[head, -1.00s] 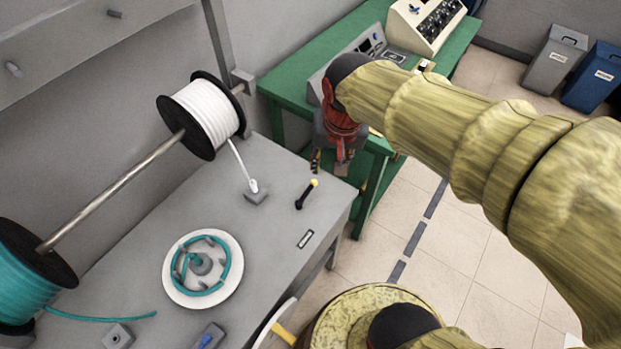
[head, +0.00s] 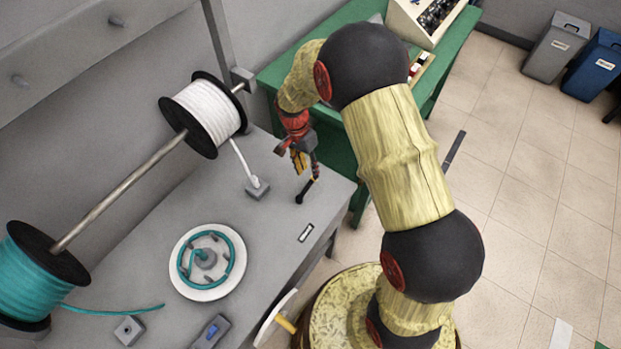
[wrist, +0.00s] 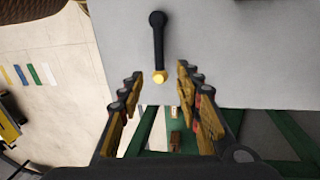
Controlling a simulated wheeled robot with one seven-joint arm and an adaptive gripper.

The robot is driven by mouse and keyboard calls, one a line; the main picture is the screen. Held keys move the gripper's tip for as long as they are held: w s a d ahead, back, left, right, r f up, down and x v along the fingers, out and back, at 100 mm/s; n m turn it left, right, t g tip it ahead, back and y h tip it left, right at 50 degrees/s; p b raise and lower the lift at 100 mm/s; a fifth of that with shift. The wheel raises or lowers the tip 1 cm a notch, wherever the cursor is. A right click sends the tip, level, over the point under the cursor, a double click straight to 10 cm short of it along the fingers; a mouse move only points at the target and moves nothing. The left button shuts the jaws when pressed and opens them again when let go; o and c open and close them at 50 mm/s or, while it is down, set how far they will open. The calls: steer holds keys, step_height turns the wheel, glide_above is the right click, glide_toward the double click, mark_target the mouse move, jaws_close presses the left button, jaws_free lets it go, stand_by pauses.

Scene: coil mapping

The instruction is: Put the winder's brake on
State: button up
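The winder (head: 182,284) is a round white plate with a coil of teal cord on it, on the grey bench (head: 140,250). A black lever with a yellow tip (head: 304,192) stands near the bench's right edge. The lever (wrist: 158,42) shows whole in the wrist view, its yellow tip towards me. No label shows whether it is the brake. My gripper (head: 300,166) is open and empty, above the lever's tip end. In the wrist view my gripper's fingers (wrist: 159,73) lie to either side of the yellow tip; the height gap is unclear.
A grey block (head: 258,190) holding the white cord's end sits left of the lever. A small labelled plate (head: 306,233) lies in front. White (head: 208,110) and teal (head: 30,275) spools hang on a rod behind. A green table (head: 330,45) stands beyond.

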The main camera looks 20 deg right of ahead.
mark_target(311, 180)
steer(key=shift+s+d+f+b, duration=0.1)
steer(key=shift+s+f, duration=0.05)
steer(key=shift+f, duration=0.75)
steer(key=shift+s+d+f+b, duration=0.15)
steer(key=shift+s+f, duration=0.05)
steer(key=shift+f, duration=0.7)
steer(key=shift+s+d+f+b, duration=0.1)
steer(key=shift+s+f, duration=0.05)
steer(key=shift+f, duration=0.75)
steer(key=c, duration=0.3)
jaws_close()
